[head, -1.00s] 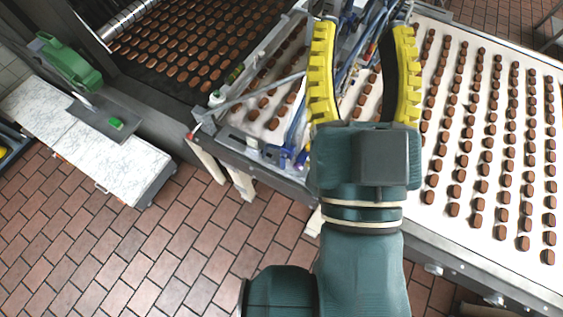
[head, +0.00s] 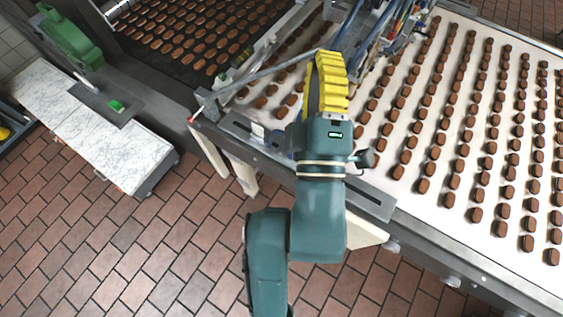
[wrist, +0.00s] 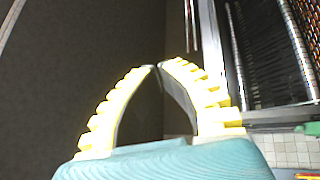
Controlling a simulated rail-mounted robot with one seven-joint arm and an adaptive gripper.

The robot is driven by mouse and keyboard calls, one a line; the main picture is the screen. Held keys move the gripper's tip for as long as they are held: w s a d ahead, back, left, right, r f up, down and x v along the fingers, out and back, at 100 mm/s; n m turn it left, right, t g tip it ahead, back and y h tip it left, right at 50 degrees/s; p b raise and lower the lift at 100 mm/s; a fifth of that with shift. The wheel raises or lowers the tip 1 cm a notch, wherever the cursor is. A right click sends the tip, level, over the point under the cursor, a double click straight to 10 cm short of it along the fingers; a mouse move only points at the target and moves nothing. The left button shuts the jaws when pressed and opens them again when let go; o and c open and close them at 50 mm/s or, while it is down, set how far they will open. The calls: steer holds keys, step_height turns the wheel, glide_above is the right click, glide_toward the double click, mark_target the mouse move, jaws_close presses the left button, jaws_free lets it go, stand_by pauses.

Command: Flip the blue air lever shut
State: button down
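My gripper (head: 327,58) is over the near edge of the conveyor in the head view, its yellow ribbed fingers seen edge-on and pointing up the picture. Blue parts (head: 347,25) of the depositing machine show just behind the fingertips. I cannot make out the blue air lever as a separate piece; my gripper and arm cover part of the machine's near side. Whether the fingers touch the machine cannot be told.
A white conveyor belt (head: 400,140) with rows of brown biscuits runs to the right. A grey metal rod (head: 262,75) slants close to the fingertips. A marble-topped cabinet (head: 85,125) stands at the left. The brick floor (head: 150,240) in front is clear.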

steer(key=a+f+n+g+y+b, duration=0.1)
steer(key=a+f+b, duration=0.3)
steer(key=f, duration=1.7)
steer(key=a+f+n+g+y+b, duration=0.1)
steer(key=a+f+n+g+b, duration=0.2)
steer(key=f+b, duration=1.1)
step_height(320, 180, down, 7)
steer(key=shift+s+a+f+n+y, duration=0.1)
steer(key=shift+s+a+n+y, duration=0.3)
steer(key=shift+s+a, duration=0.1)
steer(key=shift+w, duration=0.1)
steer(key=w+a+b, duration=0.1)
steer(key=w+a, duration=0.1)
steer(key=w, duration=0.8)
steer(key=s+d, duration=0.1)
steer(key=d, duration=0.1)
steer(key=s+d, duration=0.1)
steer(key=d, duration=0.1)
steer(key=shift+s, duration=0.1)
steer(key=shift+a+g+p, duration=0.1)
steer(key=shift+g+p, duration=0.2)
steer(key=shift+p, duration=0.1)
